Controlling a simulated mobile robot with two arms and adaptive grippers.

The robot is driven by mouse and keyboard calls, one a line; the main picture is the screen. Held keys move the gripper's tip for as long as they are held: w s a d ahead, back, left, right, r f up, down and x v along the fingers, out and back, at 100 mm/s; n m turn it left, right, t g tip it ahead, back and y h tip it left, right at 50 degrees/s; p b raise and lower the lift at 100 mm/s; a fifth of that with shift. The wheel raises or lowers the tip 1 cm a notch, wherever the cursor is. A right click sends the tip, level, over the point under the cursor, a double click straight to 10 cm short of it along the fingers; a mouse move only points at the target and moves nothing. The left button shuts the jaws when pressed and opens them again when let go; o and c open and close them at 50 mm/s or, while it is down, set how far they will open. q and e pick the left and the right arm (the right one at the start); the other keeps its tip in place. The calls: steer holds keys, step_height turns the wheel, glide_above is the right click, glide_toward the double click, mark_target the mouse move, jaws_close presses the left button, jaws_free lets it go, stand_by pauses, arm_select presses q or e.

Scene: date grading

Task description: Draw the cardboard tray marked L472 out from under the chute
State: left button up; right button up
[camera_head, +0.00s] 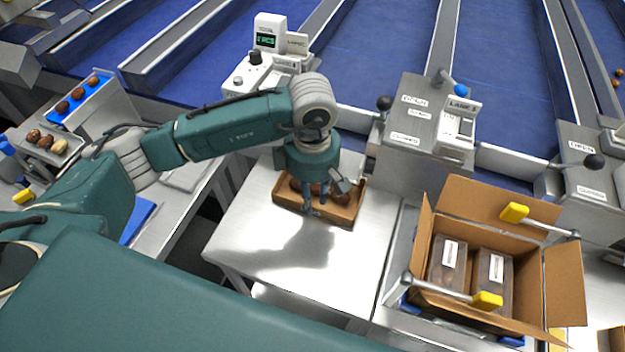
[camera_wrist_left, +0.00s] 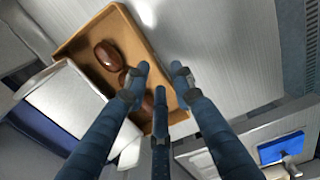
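A shallow brown cardboard tray (camera_head: 349,217) with several dark dates lies on the metal table (camera_head: 262,240); I cannot read a mark on it. My left gripper (camera_head: 325,196) is down over the tray from above. In the left wrist view, the tray (camera_wrist_left: 82,41) is at upper left, with glossy dates (camera_wrist_left: 105,54) inside. The fingers (camera_wrist_left: 160,74) there are spread apart at the tray's right wall, with a visible gap between their tips. Contact with the wall cannot be made out. My arm hides part of the tray's far side and the chute. My right gripper is not in view.
An open cardboard box (camera_head: 478,205) with clear packs stands to the right, between yellow-tipped levers (camera_head: 487,300). A grey lane machine (camera_head: 407,130) stands behind the table. A scale-like unit (camera_head: 262,72) is at the back. The table's front part is bare.

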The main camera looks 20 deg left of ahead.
arm_select(q)
steer(key=shift+f+p, duration=0.45)
steer(key=shift+f, duration=1.75)
jaws_close()
